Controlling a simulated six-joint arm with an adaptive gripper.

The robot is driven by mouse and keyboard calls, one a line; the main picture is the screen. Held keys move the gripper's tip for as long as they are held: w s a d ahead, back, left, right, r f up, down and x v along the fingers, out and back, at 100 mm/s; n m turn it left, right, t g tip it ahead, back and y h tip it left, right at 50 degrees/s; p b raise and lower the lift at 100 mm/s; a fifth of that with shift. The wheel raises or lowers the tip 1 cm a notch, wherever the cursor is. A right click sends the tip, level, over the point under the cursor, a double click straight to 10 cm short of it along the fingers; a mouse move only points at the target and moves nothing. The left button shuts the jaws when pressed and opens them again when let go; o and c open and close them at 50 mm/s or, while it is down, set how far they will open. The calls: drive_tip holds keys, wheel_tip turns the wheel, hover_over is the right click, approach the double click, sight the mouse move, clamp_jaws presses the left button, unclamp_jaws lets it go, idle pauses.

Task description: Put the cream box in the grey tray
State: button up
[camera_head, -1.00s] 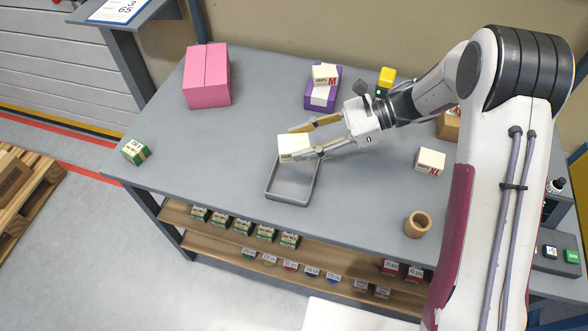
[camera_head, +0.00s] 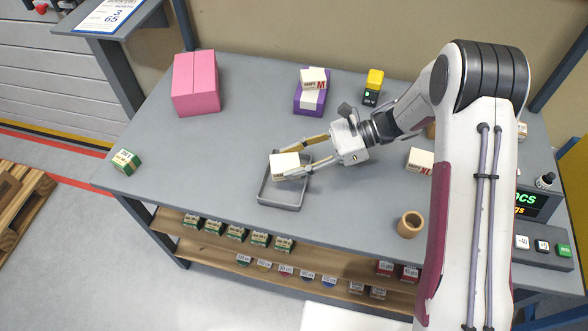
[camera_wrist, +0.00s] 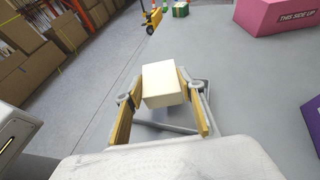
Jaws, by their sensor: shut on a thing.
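The cream box (camera_head: 284,164) is held between the fingers of my gripper (camera_head: 291,163), which is shut on it. It also shows in the wrist view (camera_wrist: 165,84), between the two yellowish fingers. The grey tray (camera_head: 281,206) lies on the table directly under and around the box in the head view. The box covers the back part of the tray. Whether the box touches the tray floor or hangs just above it, I cannot tell. In the wrist view a part of the tray rim (camera_wrist: 170,127) shows below the box.
A pink box (camera_head: 196,84) stands at the back left. A purple box (camera_head: 310,100) with a cream box on it stands behind my gripper. A green box (camera_head: 125,161) is at the left edge. Another cream box (camera_head: 420,160) and a brown cup (camera_head: 409,225) are to the right.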

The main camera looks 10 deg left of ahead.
drive_tip(key=shift+f, duration=0.3)
drive_tip(key=shift+f, duration=0.1)
drive_tip(key=shift+f, duration=1.75)
drive_tip(key=shift+f, duration=0.15)
drive_tip(key=o, duration=1.1)
drive_tip(key=shift+o, duration=0.2)
drive_tip(key=shift+d+r, duration=0.15)
drive_tip(key=shift+r, duration=0.05)
drive_tip(key=v, duration=1.1)
drive_tip(key=shift+w+d+r, duration=0.1)
drive_tip(key=shift+w+d, duration=0.1)
drive_tip(key=shift+d, duration=0.05)
